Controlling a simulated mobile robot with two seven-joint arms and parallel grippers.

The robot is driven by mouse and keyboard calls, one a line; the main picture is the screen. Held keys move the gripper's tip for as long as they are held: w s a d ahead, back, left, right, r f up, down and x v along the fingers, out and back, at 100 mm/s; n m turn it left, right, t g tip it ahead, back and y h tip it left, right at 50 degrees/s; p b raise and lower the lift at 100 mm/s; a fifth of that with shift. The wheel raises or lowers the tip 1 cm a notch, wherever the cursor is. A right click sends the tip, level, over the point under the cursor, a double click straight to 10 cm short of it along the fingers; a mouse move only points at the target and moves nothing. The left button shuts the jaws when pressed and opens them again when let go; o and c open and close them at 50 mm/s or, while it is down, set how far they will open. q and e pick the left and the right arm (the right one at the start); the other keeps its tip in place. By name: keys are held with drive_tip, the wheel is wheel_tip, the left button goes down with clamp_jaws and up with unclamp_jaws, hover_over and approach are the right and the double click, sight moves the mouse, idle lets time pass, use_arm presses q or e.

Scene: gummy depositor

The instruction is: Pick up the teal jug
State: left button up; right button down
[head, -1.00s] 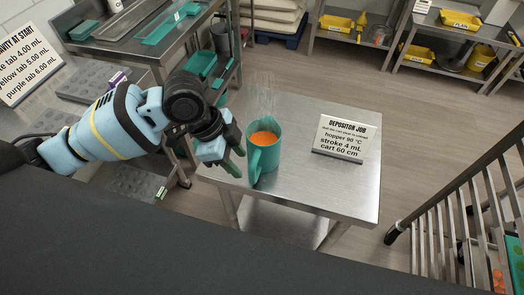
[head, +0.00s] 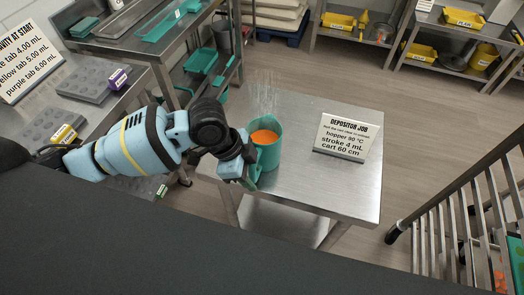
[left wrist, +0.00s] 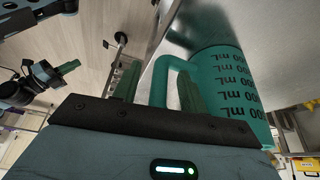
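The teal jug (head: 268,152) stands upright on the steel cart (head: 330,190), with orange liquid inside and steam above it. In the left wrist view the jug (left wrist: 225,75) shows black mL marks and its handle (left wrist: 160,82). My left gripper (head: 248,174) is beside the jug on its handle side. In the left wrist view my left gripper (left wrist: 160,90) is open, with one green finger on each side of the handle and a visible gap to the left finger. My right gripper (left wrist: 64,68) shows small at the left of the wrist view; its opening is unclear.
A "Depositor job" sign (head: 347,137) stands on the cart right of the jug. A steel bench (head: 70,100) with grey moulds is at left. A rack (head: 460,215) stands at right. The cart's front right is clear.

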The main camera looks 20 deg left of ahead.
sight(250, 170)
use_arm(q)
clamp_jaws()
drive_tip(key=shift+w+r, duration=0.1)
drive_tip(key=shift+r, duration=0.05)
drive_tip(key=shift+r, duration=0.5)
drive_tip(key=r, duration=0.1)
drive_tip(key=s+r, duration=0.1)
drive_tip(key=shift+r, duration=0.3)
drive_tip(key=s+a+r+p, duration=0.1)
drive_tip(key=s+a, duration=0.1)
drive_tip(key=s, duration=1.3)
drive_tip(key=shift+a+r, duration=0.15)
drive_tip(key=shift+a, duration=0.2)
use_arm(e)
drive_tip(key=shift+w+d+r+t, duration=0.1)
drive_tip(key=shift+w+r+t, duration=0.05)
drive_tip(key=shift+w+r, duration=0.3)
drive_tip(key=shift+w+r+t, duration=0.15)
drive_tip(key=shift+w+r, duration=0.1)
drive_tip(key=shift+r, duration=0.3)
